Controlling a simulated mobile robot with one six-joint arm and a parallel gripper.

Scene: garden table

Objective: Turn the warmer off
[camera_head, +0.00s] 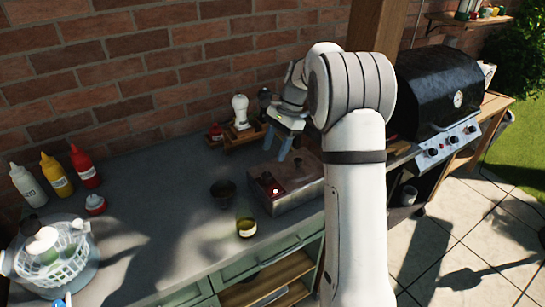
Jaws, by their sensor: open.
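The warmer looks to be the low metal box (308,196) on the grey counter, right of centre. A dark red recess or panel (264,183) is on its left part, with a small bright red spot (276,191) that may be a light or switch. Whether it is a switch, and its position, is too small to tell. My gripper (275,149) is open and empty, with its fingers pointing down behind and above the box. My arm hides the box's right end.
A dark bowl (223,192) and a yellow-rimmed cup (247,228) stand left of the box. A wooden rack (238,136) with shakers is behind. Sauce bottles (56,174) and a white basket (50,258) are at left. A black grill (440,85) is at right.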

